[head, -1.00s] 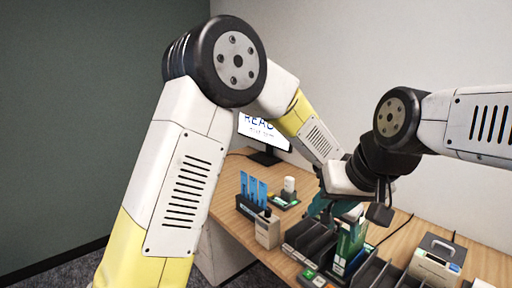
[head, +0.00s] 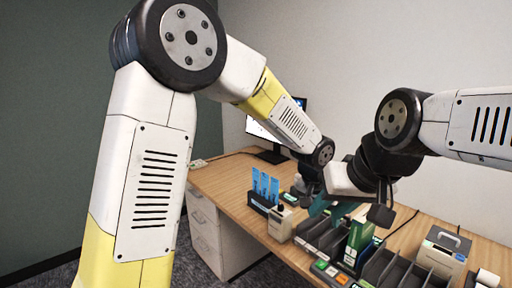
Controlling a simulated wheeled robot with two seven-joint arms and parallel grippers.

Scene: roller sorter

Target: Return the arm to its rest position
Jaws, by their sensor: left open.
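My left arm rises along the left of the head view, bends at a large dark elbow and reaches down to the middle. My left gripper (head: 320,207) appears as teal jaw parts above the desk, open with nothing visible between them. It overlaps my right arm's white and dark wrist, so the jaws are partly hidden. My right arm comes in from the right; its dark hand part (head: 380,215) hangs beside the teal parts, and its fingers cannot be made out. A green box (head: 359,236) stands upright just below the jaws, apart from them as far as I can tell.
Open floor lies left.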

